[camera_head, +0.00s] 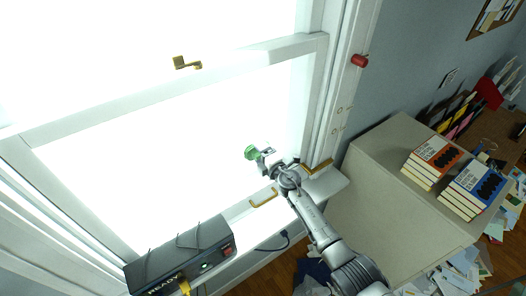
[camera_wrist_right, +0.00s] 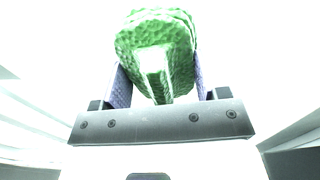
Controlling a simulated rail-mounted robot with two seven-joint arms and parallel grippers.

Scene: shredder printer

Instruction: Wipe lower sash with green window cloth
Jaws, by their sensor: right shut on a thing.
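The green window cloth (camera_head: 251,152) is a small bunched piece in front of the bright lower sash pane (camera_head: 190,140). My right gripper (camera_head: 265,155) is shut on the cloth, near the right side of the lower sash. In the right wrist view the cloth (camera_wrist_right: 157,45) sits between the two fingers (camera_wrist_right: 158,85) and bulges beyond their tips. I cannot tell whether the cloth touches the glass, since the background is washed out. My left gripper is not in view.
A dark box with a "READY" label (camera_head: 180,258) stands on the sill at lower left. Brass sash lifts (camera_head: 263,198) sit on the bottom rail. A grey cabinet (camera_head: 385,190) with book stacks (camera_head: 432,162) stands right of the window. A red object (camera_head: 360,61) is on the frame.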

